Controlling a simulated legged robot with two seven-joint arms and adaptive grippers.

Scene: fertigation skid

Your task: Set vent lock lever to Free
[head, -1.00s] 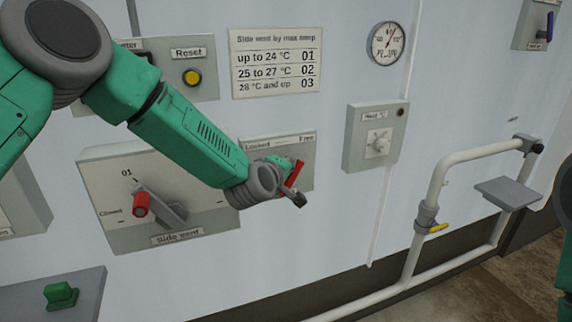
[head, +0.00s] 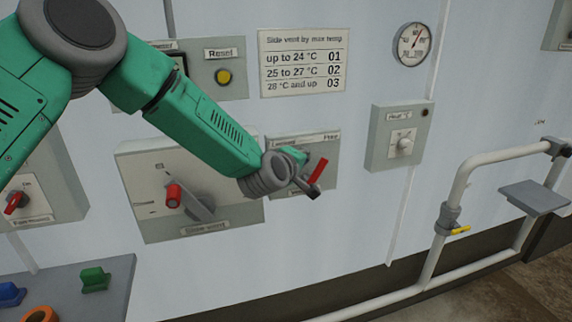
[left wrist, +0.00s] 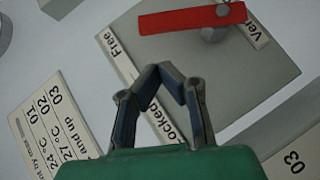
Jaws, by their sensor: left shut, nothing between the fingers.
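The vent lock lever is a red bar (head: 318,171) on a small grey plate (head: 328,150) on the wall. It points up and right, toward the "Free" end of the label strip. In the left wrist view the red lever (left wrist: 185,19) lies beyond the fingertips, its long end near the word "Free" (left wrist: 117,45). My left gripper (head: 311,192) is in front of the plate, close to the lever. In the left wrist view its fingers (left wrist: 160,72) meet, shut and empty, with a visible gap to the lever. My arm hides part of the plate. My right gripper is not in view.
The side vent panel (head: 140,190) with a red-knobbed lever (head: 173,195) is left of the plate. A heat dial box (head: 398,140) is to the right. A white pipe (head: 450,195) with a yellow valve handle (head: 460,230) stands lower right. The wall between is clear.

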